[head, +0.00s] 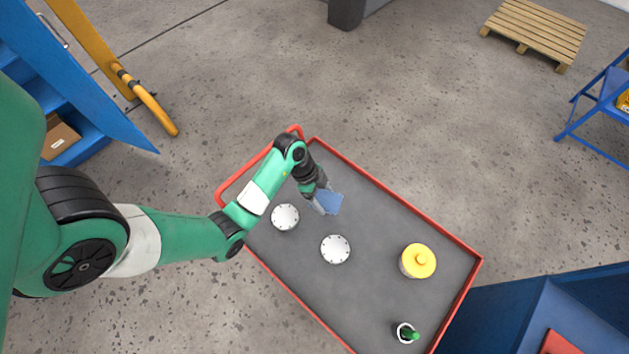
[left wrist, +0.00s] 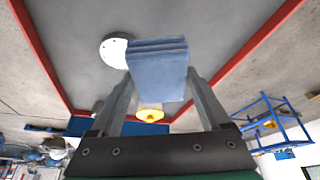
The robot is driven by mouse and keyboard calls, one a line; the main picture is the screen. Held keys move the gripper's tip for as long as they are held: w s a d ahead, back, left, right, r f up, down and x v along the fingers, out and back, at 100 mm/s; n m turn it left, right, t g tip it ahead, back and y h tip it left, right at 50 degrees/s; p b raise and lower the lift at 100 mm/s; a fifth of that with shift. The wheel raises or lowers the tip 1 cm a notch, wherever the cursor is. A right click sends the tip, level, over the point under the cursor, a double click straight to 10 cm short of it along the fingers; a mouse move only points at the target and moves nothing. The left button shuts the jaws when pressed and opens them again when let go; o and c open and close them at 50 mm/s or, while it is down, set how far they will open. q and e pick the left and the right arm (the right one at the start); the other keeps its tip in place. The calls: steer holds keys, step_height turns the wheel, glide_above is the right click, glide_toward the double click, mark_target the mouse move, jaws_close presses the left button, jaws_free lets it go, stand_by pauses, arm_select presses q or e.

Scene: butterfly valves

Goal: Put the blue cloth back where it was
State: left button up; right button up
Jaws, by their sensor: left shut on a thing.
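The blue cloth (head: 329,202) is a folded pad at the tip of my left gripper (head: 322,200), over the far part of the red-rimmed grey cart (head: 375,225). In the left wrist view the cloth (left wrist: 158,62) shows its stacked folds between the two fingers of the left gripper (left wrist: 160,82), which is shut on it. Whether the cloth touches the cart top is hard to tell. No marked place for the cloth shows. My right gripper is not in view.
Two white bolted discs, one nearer the left (head: 285,217) and one in the middle (head: 335,249), lie on the cart. A yellow-lidded container (head: 418,261) and a white cup with a green item (head: 407,332) stand farther right. Bare cart top lies between them.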

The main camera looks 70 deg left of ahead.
arm_select(q)
steer(key=shift+w+d+f, duration=0.15)
steer(key=shift+d+f, duration=0.2)
steer(key=shift+f, duration=0.1)
steer(key=w+a+f+b, duration=0.1)
steer(key=a+f+b, duration=0.2)
steer(key=a, duration=0.1)
steer(key=w+a+f+b, duration=0.2)
steer(key=a+f+b, duration=0.1)
steer(key=a, duration=0.1)
steer(key=w+a+f+b, duration=0.2)
steer(key=a+f+b, duration=0.1)
steer(key=a, duration=0.1)
steer(key=shift+a+f, duration=0.25)
steer(key=shift+a, duration=0.05)
steer(key=shift+w+a, duration=0.1)
steer(key=shift+a, duration=0.05)
steer(key=shift+a+f+b, duration=0.1)
steer(key=shift+f+b, duration=1.1)
steer(key=shift+f, duration=0.5)
steer(key=shift+f, duration=0.1)
steer(key=o, duration=1.2)
steer(key=shift+c, duration=0.2)
